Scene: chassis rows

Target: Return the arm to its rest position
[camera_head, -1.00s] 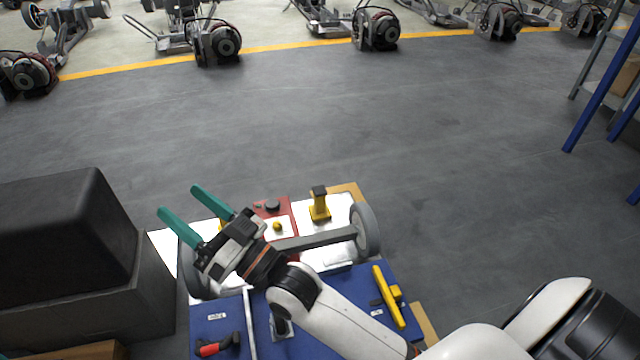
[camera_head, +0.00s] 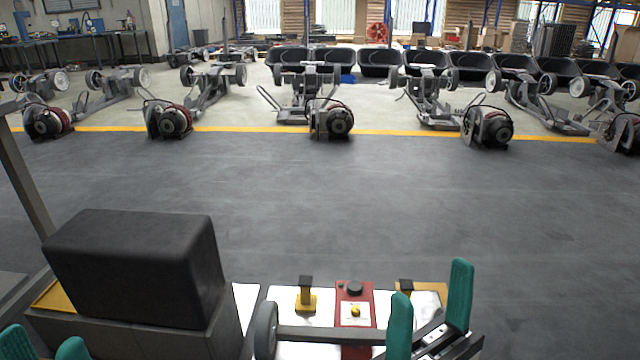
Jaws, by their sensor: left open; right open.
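My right gripper (camera_head: 430,312) is at the lower right of the head view, over the right end of the work table. Its two green fingers are spread apart and point up, with nothing between them. My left gripper (camera_head: 44,346) shows only as two green fingertips at the bottom left edge, apart and empty. Both arms are mostly out of view below. A grey axle bar with a wheel (camera_head: 266,331) lies across the table (camera_head: 287,294). Its right part is hidden behind the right gripper.
Two yellow clamps, one at left (camera_head: 306,297), stand beside a red panel (camera_head: 346,292) with a yellow button. A black box (camera_head: 135,262) stands left of the table. Open grey floor (camera_head: 330,200) lies beyond, up to a yellow line and rows of chassis (camera_head: 330,118).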

